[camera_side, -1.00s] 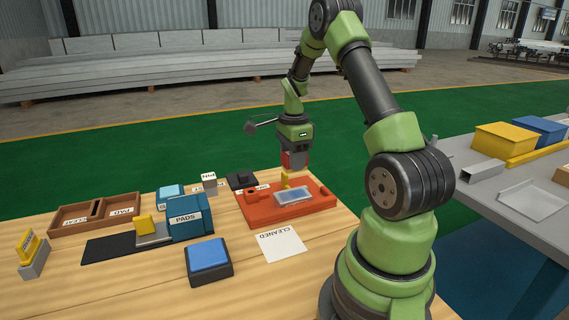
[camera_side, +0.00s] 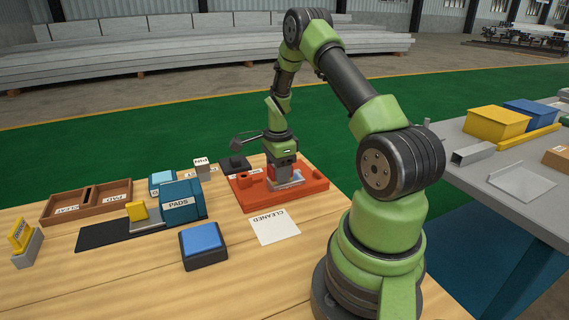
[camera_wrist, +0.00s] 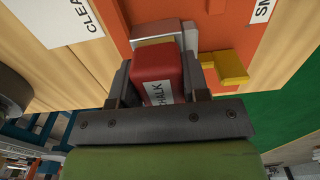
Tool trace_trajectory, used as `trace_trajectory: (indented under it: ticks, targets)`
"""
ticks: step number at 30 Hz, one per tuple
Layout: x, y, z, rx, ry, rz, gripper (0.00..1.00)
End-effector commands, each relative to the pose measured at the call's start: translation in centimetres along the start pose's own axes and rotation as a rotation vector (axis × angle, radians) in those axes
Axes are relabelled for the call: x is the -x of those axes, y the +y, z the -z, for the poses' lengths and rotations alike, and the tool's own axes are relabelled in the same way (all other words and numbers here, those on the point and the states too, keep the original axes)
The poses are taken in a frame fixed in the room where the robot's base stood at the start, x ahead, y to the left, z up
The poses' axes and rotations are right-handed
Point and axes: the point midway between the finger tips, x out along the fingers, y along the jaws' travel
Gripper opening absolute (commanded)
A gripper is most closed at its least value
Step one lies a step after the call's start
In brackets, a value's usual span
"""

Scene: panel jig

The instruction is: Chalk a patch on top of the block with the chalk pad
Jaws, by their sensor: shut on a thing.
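My gripper (camera_wrist: 160,98) is shut on the red chalk pad (camera_wrist: 155,70), whose white label reads CHALK in the wrist view. In the side view my gripper (camera_side: 284,170) points down, low over the orange jig (camera_side: 250,198). The pale grey block (camera_side: 291,184) sits in the jig right under the pad and is mostly hidden by my gripper. In the wrist view the block's silver edge (camera_wrist: 190,42) shows just beyond the pad. I cannot tell whether pad and block touch. A yellow piece (camera_wrist: 230,66) of the jig is close beside the pad.
A CLEANED card (camera_side: 275,227) lies in front of the jig. A blue-topped pad (camera_side: 202,240), the blue PADS box (camera_side: 182,203) and a two-part wooden tray (camera_side: 88,202) stand to the left. A dark block (camera_side: 234,163) is behind the jig.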

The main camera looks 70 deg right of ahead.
Motion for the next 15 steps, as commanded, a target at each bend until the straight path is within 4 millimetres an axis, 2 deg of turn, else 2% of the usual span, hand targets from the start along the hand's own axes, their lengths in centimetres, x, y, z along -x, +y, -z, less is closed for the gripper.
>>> trace_trajectory:
  ticks: [7, 15]
  targets:
    - [0.0, 0.0, -2.3, 0.003, 0.000, -0.001, 0.20]
    - [0.0, 0.0, 0.4, -0.004, 0.000, -0.001, 0.20]
